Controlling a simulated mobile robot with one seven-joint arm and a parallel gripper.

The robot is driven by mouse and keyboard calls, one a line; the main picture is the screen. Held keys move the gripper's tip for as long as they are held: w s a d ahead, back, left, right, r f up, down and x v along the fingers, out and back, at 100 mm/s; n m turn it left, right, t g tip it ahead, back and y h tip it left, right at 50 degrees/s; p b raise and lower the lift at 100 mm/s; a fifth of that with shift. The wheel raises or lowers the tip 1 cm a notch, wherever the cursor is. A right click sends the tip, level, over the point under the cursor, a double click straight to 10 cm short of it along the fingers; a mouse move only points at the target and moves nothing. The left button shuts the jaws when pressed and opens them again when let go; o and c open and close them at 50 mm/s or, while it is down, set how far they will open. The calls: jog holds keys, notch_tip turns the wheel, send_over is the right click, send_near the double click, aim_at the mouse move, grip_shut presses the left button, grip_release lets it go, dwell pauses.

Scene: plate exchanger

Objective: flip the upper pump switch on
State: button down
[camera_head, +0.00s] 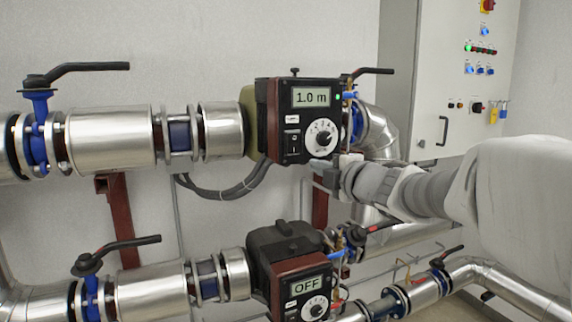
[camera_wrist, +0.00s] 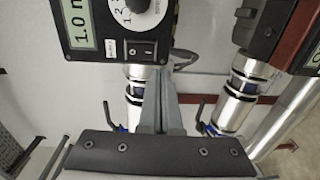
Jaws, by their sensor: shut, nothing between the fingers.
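The upper pump (camera_head: 300,122) has a black front panel with a display reading "1.0 m", a lit green light and a white dial. Its switch (camera_head: 292,144) is a small black rocker left of the dial; it also shows in the wrist view (camera_wrist: 141,50). Its exact tilt is too small to tell. My gripper (camera_head: 322,178) is just below and right of the upper pump's panel. In the wrist view my gripper (camera_wrist: 163,75) is shut and empty, its fingertips close to the panel edge beside the switch. I cannot tell whether they touch the panel.
The lower pump (camera_head: 290,275) shows "OFF" on its display. Silver pipes (camera_head: 110,140) with black lever valves (camera_head: 75,72) run left of the pumps. A grey control cabinet (camera_head: 425,75) hangs at the right. Cables (camera_head: 225,190) hang below the upper pump.

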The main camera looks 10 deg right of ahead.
jog(key=shift+f+v, duration=0.2)
jog(key=shift+v, duration=0.65)
jog(key=shift+f+v, duration=0.2)
jog(key=shift+v, duration=0.7)
jog(key=shift+f+v, duration=0.15)
jog(key=shift+v, duration=0.7)
jog(key=shift+d, duration=0.1)
jog(key=s+d+f+m+g+h, duration=0.1)
jog(key=s+d+f+m+h, duration=0.25)
jog(key=m, duration=0.35)
jog(key=s+d+f+m+g+h, duration=0.2)
jog(key=s+m+h, duration=0.25)
jog(key=m, duration=0.25)
jog(key=s+a+f+m+g+y, duration=0.1)
jog(key=s+a+f+m+g, duration=0.2)
jog(key=s+f, duration=0.3)
jog(key=s+a+f+m+g+y, duration=0.1)
jog(key=s+a+f+m+g, duration=0.3)
jog(key=s+f, duration=0.3)
jog(key=s, duration=0.5)
jog(key=shift+s+f+m+g+y, duration=0.15)
jog(key=shift+s+m+g+y, duration=0.15)
jog(key=shift+s+y, duration=0.1)
jog(key=shift+w+a, duration=0.1)
dwell(0.4)
